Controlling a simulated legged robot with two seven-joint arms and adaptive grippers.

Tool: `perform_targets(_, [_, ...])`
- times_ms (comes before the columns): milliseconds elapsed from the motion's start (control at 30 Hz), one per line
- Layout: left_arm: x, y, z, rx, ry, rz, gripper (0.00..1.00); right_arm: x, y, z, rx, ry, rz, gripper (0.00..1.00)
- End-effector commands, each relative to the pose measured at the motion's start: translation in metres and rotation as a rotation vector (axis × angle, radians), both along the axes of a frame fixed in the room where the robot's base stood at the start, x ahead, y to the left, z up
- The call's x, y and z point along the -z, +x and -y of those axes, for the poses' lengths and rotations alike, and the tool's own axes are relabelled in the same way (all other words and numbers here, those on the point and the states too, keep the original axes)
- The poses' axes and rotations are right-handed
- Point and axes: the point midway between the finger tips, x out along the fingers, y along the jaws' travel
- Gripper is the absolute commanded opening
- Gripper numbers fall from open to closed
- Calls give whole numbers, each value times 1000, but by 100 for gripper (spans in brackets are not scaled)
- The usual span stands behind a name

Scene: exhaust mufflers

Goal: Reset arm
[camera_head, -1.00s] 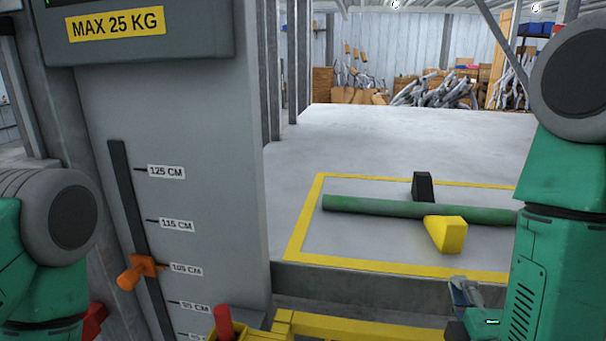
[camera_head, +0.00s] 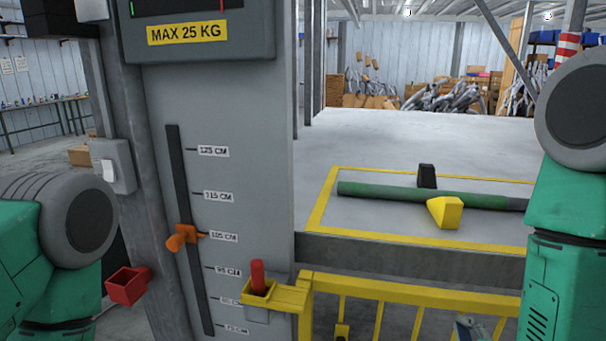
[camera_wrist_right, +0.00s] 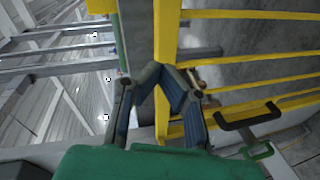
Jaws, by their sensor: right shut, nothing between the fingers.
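My right gripper (camera_head: 468,328) shows only in part at the bottom edge of the head view, in front of the yellow railing (camera_head: 412,286). In the right wrist view its two blue-grey fingers (camera_wrist_right: 161,76) meet at the tips, shut and empty, close to the yellow railing post (camera_wrist_right: 166,40). I cannot tell whether they touch it. My right arm (camera_head: 568,235) hangs at the right edge. My left arm (camera_head: 30,260) shows at the left edge, and its gripper is out of view.
A grey post (camera_head: 240,100) has a height scale and an orange knob (camera_head: 181,237). A red lever (camera_head: 257,275) stands in a yellow holder, with a red open box (camera_head: 127,285) to its left. A green pipe (camera_head: 385,192) lies across black and yellow (camera_head: 446,212) blocks on the platform.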

Motion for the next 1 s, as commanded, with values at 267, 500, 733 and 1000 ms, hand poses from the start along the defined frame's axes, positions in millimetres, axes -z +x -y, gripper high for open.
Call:
perform_targets(267, [18, -1, 0, 0, 0, -1, 59, 96, -34, -1, 64, 310, -259, 0])
perform_targets(500, [43, -1, 0, 0, 0, -1, 59, 223, -119, 1, 354, 710, -668, 0])
perform_targets(733, [61, -1, 0, 0, 0, -1, 59, 294, -218, 9, 788, 925, -961, 0])
perform_targets(1000, [64, -1, 0, 0, 0, -1, 59, 305, -249, 13, 950, 958, -1027, 0])
